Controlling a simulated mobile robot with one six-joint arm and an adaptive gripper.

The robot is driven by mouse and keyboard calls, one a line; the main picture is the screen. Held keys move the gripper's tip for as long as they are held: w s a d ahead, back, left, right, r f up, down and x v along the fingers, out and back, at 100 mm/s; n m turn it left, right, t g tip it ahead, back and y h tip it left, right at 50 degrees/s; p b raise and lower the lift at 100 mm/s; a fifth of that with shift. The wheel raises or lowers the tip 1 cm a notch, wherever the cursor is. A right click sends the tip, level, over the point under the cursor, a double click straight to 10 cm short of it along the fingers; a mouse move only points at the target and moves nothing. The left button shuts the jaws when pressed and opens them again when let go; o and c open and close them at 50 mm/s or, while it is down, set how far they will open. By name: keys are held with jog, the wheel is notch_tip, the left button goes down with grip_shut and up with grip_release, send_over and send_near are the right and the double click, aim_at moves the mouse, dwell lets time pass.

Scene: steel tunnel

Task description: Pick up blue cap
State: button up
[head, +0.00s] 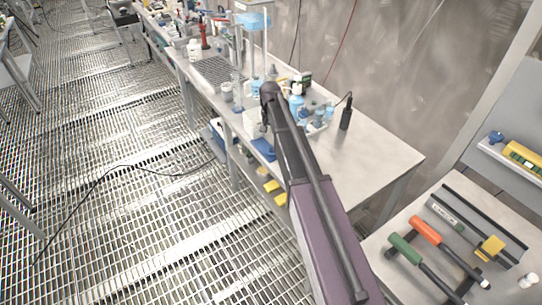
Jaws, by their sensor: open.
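Several small blue items stand among the bottles on the long bench. My arm reaches from the bottom of the head view to the bench. My gripper (264,127) is small and dark at the arm's far end, by the bench's front edge, and looks open and empty. The arm hides part of the bench and items behind it.
A black upright device (346,112) stands right of the bottles, and the bench's right end (375,160) is clear. A cable (110,172) crosses the grated floor.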

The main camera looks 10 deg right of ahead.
aim_at(271, 146)
jog(key=shift+f+b, duration=0.8)
jog(key=shift+f, duration=0.3)
jog(key=shift+w+d+f+b, duration=0.1)
jog(key=shift+f+b, duration=1.2)
jog(key=shift+d+f+b, duration=0.1)
jog(key=shift+f+b, duration=1.2)
jog(key=c, duration=0.9)
